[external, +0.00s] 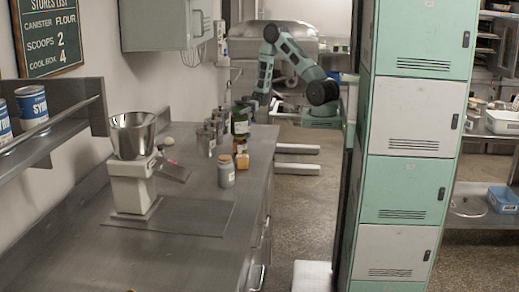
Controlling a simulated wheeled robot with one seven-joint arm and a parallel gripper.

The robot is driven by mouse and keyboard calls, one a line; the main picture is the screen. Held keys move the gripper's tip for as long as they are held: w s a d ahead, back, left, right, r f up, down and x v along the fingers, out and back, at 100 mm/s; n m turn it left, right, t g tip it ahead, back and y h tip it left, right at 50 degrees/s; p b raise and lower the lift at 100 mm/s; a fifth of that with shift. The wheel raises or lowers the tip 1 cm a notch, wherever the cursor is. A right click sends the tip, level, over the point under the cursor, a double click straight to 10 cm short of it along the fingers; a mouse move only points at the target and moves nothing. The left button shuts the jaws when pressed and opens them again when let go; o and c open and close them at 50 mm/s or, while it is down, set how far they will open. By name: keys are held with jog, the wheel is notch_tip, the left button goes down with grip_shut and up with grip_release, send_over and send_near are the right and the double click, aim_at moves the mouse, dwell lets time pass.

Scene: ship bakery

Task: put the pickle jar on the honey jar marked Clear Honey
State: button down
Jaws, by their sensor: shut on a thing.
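A green jar (241,122), which looks like the pickle jar, is at the far right part of the steel counter. My gripper (257,100) is small and dark in this view, at the right of the green jar's top, and is shut on it. Whether the jar's base touches the counter is hard to tell. An amber jar (241,160), which looks like honey, stands on the counter in front of the green jar. Its label is too small to read, so I cannot confirm Clear Honey.
A grey jar with a cork-coloured lid (226,172) stands nearest on the counter. Several metal canisters (206,141) stand left of the jars. A scale with a steel bowl (133,170) is further left. The counter's front area is clear. Green lockers (402,206) stand right of the aisle.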

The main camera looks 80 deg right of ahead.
jog(key=shift+f, duration=0.1)
jog(key=shift+c, duration=1.6)
grip_release()
jog(key=shift+d, duration=0.1)
jog(key=b+v, duration=0.4)
jog(key=v, duration=0.7)
jog(key=shift+s+d, duration=0.2)
jog(key=shift+d, duration=0.2)
